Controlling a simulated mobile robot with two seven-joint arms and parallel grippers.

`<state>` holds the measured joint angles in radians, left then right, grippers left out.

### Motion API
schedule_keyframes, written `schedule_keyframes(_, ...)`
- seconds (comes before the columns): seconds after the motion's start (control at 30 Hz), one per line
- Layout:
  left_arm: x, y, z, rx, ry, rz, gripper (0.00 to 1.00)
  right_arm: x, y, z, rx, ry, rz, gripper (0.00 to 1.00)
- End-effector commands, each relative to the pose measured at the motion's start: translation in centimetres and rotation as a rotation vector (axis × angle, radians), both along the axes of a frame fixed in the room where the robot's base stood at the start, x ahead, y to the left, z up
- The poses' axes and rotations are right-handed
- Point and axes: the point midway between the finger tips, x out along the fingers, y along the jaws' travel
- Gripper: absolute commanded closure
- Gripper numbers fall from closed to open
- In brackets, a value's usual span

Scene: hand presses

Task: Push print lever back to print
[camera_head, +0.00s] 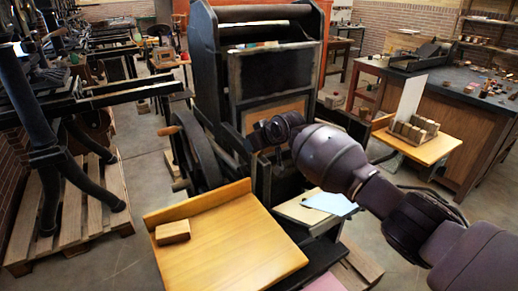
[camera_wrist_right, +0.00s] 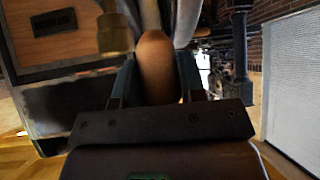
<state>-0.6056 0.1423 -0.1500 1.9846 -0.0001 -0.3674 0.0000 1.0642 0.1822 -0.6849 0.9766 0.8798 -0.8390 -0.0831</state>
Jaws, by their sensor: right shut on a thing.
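The black hand press (camera_head: 275,80) stands in the middle of the head view. My right arm comes in from the right, and its gripper (camera_head: 262,137) is at the front of the press, below the dark upper plate. In the right wrist view the two fingers of my right gripper (camera_wrist_right: 156,75) are shut on a rounded brown wooden handle (camera_wrist_right: 155,52), which looks like the print lever's grip. In the head view the gripper and wrist hide this handle and most of the lever. My left gripper is not in view.
A wooden feed board (camera_head: 230,245) with a small wooden block (camera_head: 173,232) is at the front. A side shelf (camera_head: 440,150) holds blocks and a white sheet (camera_head: 410,97). A side wheel with a wooden handle (camera_head: 168,131) is left of the press. A dark-topped bench (camera_head: 470,85) stands right.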

Motion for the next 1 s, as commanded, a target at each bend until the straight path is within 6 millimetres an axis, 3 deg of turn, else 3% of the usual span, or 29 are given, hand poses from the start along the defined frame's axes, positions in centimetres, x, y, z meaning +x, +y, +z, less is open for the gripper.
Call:
schedule_keyframes(0.67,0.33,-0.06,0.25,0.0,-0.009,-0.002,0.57,0.61,0.45,0.33,-0.017,0.029,-0.002,1.0)
schedule_keyframes(0.7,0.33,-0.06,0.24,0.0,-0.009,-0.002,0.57,0.62,0.44,0.35,-0.017,0.029,-0.002,0.6)
schedule_keyframes(0.83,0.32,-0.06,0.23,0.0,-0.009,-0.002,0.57,0.59,0.43,0.27,-0.019,0.03,-0.001,0.4)
schedule_keyframes(1.0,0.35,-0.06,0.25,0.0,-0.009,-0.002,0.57,0.55,0.41,0.15,-0.021,0.031,0.0,0.38)
